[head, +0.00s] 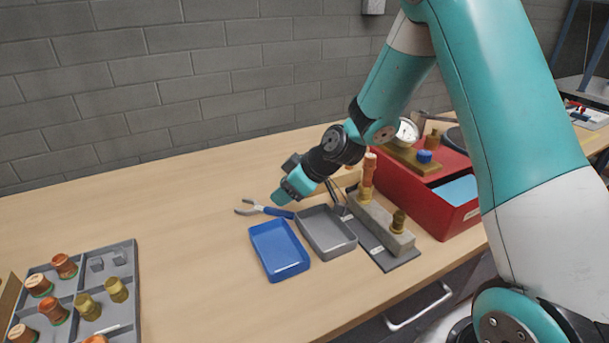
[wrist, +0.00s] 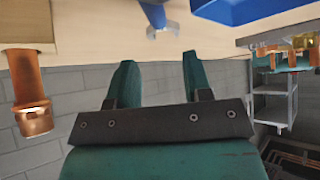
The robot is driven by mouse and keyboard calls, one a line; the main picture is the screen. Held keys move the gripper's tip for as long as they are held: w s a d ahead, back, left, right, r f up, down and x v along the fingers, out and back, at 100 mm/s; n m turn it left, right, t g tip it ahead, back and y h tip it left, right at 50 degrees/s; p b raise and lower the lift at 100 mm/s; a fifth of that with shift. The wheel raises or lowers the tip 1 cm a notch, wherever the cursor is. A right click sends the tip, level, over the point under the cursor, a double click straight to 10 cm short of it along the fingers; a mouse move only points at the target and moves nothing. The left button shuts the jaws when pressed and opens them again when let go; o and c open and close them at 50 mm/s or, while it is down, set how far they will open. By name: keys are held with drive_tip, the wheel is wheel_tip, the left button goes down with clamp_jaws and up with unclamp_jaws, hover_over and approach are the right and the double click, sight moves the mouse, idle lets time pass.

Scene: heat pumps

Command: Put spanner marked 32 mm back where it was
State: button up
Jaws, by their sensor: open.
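I cannot make out a spanner marked 32 mm in either view, and no size marking is readable. My gripper (head: 281,196) is above the bench, just behind the blue tray (head: 279,252) in the head view. In the wrist view my gripper (wrist: 158,66) shows two teal fingers standing apart with nothing between them. A slim dark tool-like shape (head: 334,197) stands behind the grey tray (head: 327,235), partly hidden; I cannot tell what it is.
Blue-handled pliers (head: 264,209) lie behind the blue tray. A grey block with copper and brass fittings (head: 380,222) stands right of the grey tray, before a red toolbox (head: 432,203). A divided tray of fittings (head: 128,302) is at left. The bench middle (head: 190,235) is clear.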

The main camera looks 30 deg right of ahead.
drive_tip(key=v, duration=0.7)
drive_tip(key=s+a+r+g, duration=0.3)
drive_tip(key=s+a+r, duration=0.3)
drive_tip(key=s+a, duration=0.45)
drive_tip(key=s+r+m+g+h, duration=0.1)
drive_tip(key=s+r+m+g, duration=0.1)
drive_tip(key=s, duration=1.3)
drive_tip(key=shift+s+a+g+h+b, duration=0.3)
drive_tip(key=shift+g+h+b, duration=0.1)
drive_tip(key=shift+g, duration=0.1)
drive_tip(key=shift+r, duration=0.15)
